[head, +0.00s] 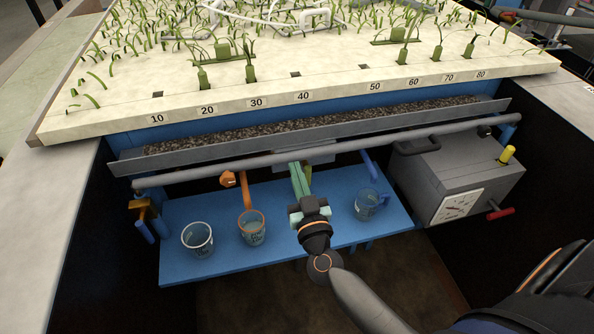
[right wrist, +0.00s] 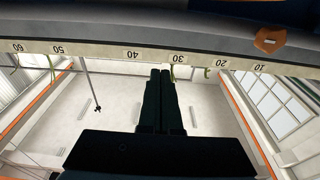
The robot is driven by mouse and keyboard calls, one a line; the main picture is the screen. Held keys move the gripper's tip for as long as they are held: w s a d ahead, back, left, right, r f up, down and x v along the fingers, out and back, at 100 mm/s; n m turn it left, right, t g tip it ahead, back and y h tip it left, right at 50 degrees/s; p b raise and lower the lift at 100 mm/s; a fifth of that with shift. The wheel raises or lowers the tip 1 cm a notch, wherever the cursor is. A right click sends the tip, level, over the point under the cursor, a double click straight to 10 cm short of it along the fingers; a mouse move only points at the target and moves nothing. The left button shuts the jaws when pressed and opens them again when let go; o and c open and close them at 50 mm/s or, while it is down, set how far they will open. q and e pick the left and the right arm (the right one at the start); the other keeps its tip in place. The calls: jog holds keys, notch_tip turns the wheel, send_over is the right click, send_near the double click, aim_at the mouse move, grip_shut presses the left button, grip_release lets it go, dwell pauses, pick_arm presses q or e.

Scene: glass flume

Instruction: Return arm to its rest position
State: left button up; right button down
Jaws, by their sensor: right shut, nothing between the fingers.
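My right gripper (head: 300,170) reaches in from the lower right in the head view. Its fingers lie together, with nothing held, over the blue shelf and below the long grey rail (head: 330,152). In the right wrist view its dark fingers (right wrist: 160,74) are side by side and shut. I cannot tell whether the fingertips touch anything under the rail. My left gripper is not in view.
Clear cups stand on the blue shelf (head: 180,262): one at left (head: 197,239), an orange-rimmed one (head: 252,228) left of my wrist, a bluish one (head: 367,204) at right. A grey box (head: 455,172) with a dial stands right. A planted bed (head: 270,75) lies above.

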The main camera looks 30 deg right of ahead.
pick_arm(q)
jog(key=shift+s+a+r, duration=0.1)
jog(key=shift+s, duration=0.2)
pick_arm(e)
jog(key=shift+s, duration=0.3)
jog(key=shift+a+f, duration=0.1)
jog(key=s+a+f+n+g+y+p, duration=0.25)
jog(key=s+a+f+n+y, duration=0.25)
jog(key=s+a+f+y, duration=0.25)
pick_arm(q)
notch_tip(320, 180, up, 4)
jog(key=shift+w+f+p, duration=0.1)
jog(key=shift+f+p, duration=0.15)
jog(key=shift+p, duration=0.2)
pick_arm(e)
jog(key=s+f+g, duration=0.7)
jog(key=s+f, duration=0.3)
jog(key=s, duration=0.3)
jog(key=shift+s+d+f+h, duration=0.3)
jog(key=shift+f+h, duration=0.1)
jog(key=shift+h, duration=0.05)
